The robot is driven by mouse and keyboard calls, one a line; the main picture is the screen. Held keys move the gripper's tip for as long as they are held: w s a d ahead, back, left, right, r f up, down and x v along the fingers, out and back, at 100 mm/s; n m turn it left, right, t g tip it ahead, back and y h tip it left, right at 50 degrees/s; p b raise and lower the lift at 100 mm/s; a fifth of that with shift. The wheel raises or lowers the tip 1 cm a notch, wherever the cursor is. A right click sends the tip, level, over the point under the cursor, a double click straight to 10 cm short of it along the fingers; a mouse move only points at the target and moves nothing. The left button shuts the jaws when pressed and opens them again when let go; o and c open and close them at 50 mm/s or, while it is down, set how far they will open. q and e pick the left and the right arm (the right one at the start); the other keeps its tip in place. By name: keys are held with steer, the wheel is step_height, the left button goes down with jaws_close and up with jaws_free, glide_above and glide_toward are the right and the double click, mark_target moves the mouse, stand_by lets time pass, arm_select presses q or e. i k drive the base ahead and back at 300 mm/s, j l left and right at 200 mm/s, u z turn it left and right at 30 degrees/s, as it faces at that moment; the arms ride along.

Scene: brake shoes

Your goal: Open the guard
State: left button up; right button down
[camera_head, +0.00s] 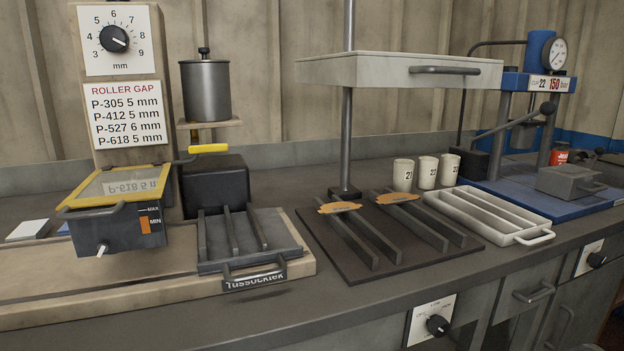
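A guard with a yellow frame and a clear pane (122,187) lies over the top of a dark box (118,230) at the left, below the roller gap sign. It looks closed, sloping down toward the front. The pane mirrors part of the sign's text. The box has MAX and MIN marks and a small pale lever at its front. A yellow-handled crank (208,148) sticks out to the right behind the guard. Neither of my grippers is in view.
A grey slotted tray (285,235) sits right of the box. A dark rack (350,273) with two orange-topped pieces, several white cups (403,174), a white tray (530,219) and a blue press (555,200) stand farther right. A pale drawer-like plate (395,70) hangs on a post.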

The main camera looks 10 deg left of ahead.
mark_target(72, 202)
steer(key=k+l, duration=0.15)
steer(key=k, duration=0.45)
steer(key=k+l, duration=0.1)
steer(key=k, duration=0.5)
steer(key=k+l, duration=0.15)
steer(key=k, duration=0.45)
